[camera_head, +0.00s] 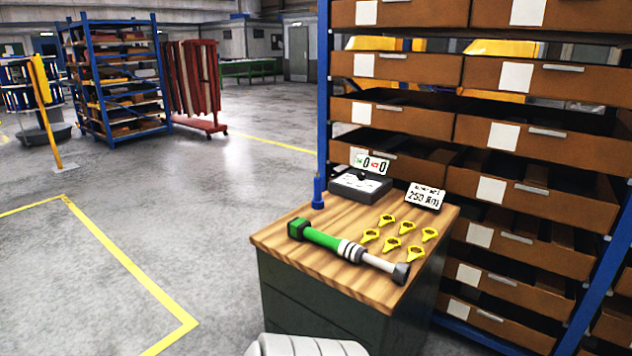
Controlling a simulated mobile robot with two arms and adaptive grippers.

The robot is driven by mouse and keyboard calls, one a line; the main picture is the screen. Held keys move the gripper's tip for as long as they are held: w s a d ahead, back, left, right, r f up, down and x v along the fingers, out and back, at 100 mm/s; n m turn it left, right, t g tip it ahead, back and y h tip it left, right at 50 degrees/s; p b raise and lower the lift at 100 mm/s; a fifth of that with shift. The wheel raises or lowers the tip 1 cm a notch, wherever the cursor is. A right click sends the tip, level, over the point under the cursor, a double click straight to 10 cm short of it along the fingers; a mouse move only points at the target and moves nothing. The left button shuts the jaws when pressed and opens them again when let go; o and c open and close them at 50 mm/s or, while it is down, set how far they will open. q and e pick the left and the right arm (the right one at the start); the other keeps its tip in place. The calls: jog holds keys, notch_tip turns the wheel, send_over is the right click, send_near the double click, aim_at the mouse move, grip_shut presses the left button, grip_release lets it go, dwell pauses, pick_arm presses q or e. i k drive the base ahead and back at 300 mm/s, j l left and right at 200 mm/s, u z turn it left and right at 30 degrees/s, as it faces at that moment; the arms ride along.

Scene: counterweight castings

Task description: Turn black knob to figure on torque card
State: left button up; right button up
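The torque card (425,196) is a small dark-framed plate with white lettering panels, standing at the back right of the wooden-topped cabinet (290,243). Its lower line looks like "250 Nm"; the upper line is too small to read. A dark grey box (360,187) stands left of the card, with a pale sloped face and a small black knob (362,176). The knob's setting cannot be read. A green and silver torque wrench (325,239) lies across the cabinet top, with a dark end piece (401,272) at the right. Neither gripper is in view.
Several yellow ring-shaped pieces (392,243) lie between wrench and card. A blue bottle-like object (318,192) stands at the top's left corner. A red and green counter sign (370,164) reads zeros behind the box. Shelving with brown drawers (520,188) stands close behind right.

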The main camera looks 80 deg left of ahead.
aim_at(361, 175)
jog(key=u, duration=2.4)
jog(key=i+l, duration=0.2)
